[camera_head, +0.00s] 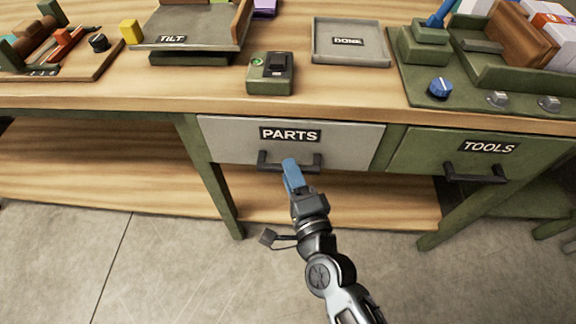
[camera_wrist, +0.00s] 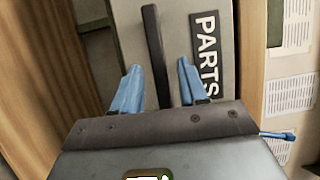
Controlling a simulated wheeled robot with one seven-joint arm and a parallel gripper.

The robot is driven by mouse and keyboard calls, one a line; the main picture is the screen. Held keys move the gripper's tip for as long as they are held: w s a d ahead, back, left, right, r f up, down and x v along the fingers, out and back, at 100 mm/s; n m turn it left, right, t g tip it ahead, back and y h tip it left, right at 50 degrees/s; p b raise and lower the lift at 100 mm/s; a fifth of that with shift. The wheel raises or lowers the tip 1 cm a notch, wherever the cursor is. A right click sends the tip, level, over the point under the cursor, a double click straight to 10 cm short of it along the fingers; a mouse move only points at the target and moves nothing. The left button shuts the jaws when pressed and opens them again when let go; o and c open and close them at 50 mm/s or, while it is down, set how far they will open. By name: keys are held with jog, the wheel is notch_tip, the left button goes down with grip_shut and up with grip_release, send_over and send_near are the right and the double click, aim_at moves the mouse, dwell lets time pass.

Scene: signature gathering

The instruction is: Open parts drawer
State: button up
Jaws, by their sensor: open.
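The parts drawer (camera_head: 355,146) is a grey front with a black PARTS label (camera_head: 290,135) under the workbench top, and it looks shut. Its dark bar handle (camera_head: 268,163) runs along the lower part of the front. My gripper (camera_head: 290,165), with blue fingers, is at the handle in the head view and hides part of it. In the wrist view the handle (camera_wrist: 155,50) appears upright, with its end between the two spread fingers of my gripper (camera_wrist: 160,82). The fingers are open. Whether they touch the handle I cannot tell.
The green tools drawer (camera_head: 420,150) with its own handle (camera_head: 475,174) is to the right. A wooden lower shelf (camera_head: 345,203) and table legs lie below. On the bench top are a small green switch box (camera_head: 271,85) and the DONE tray (camera_head: 350,55).

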jog(key=shift+x, duration=1.2)
jog(key=shift+c, duration=0.4)
grip_shut()
